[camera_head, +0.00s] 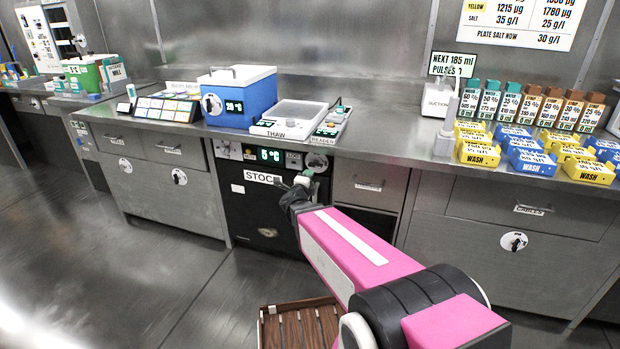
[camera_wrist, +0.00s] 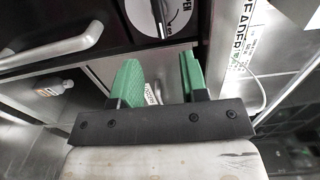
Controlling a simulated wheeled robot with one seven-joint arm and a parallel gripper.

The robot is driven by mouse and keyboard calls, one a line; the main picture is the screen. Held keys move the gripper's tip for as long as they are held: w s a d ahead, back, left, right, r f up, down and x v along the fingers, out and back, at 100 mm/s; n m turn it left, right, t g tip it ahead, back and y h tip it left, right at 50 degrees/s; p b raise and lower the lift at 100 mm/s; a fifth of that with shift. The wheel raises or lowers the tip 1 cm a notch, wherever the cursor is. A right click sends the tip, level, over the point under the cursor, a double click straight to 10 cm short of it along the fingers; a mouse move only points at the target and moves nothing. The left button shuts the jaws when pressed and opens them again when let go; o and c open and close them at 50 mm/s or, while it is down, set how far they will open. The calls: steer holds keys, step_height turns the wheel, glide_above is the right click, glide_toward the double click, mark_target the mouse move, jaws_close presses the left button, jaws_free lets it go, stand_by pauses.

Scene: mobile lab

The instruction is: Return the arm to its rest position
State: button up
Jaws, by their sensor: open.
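My arm, pink with black joints, reaches forward from the lower right in the head view. My gripper (camera_head: 306,178) is at its far end, in front of the black stock unit (camera_head: 262,212) under the counter. In the wrist view my gripper (camera_wrist: 160,82) shows two green fingers standing apart, with nothing between them. Behind the fingers are a dark front with a metal bar handle (camera_wrist: 62,48) and a round white dial plate (camera_wrist: 160,14).
The steel counter (camera_head: 385,155) runs above the gripper. On it stand a blue box (camera_head: 240,98), a thaw plate (camera_head: 291,118), a reader (camera_head: 331,122) and several yellow wash blocks (camera_head: 479,153). A wooden slatted rack (camera_head: 300,326) is below my arm. The floor at left is clear.

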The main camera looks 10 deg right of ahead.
steer(key=s+a+f+n+g+y, duration=0.2)
steer(key=a+f+n+g+y, duration=0.15)
steer(key=n+y, duration=0.4)
steer(key=s+a+f+n+g+y, duration=0.2)
steer(key=s+a+f+n+y, duration=0.15)
steer(key=n, duration=0.65)
steer(key=s+d+f+n+g+h, duration=0.1)
steer(key=s+d+f+n+g, duration=0.1)
steer(key=s, duration=0.5)
steer(key=s+d+f+n+g+h, duration=0.1)
steer(key=s+d+f+n+g, duration=0.2)
steer(key=s+d+g, duration=0.4)
steer(key=shift+s+n+g+h, duration=0.3)
steer(key=shift+s+n+g, duration=0.2)
steer(key=shift+n+g, duration=0.15)
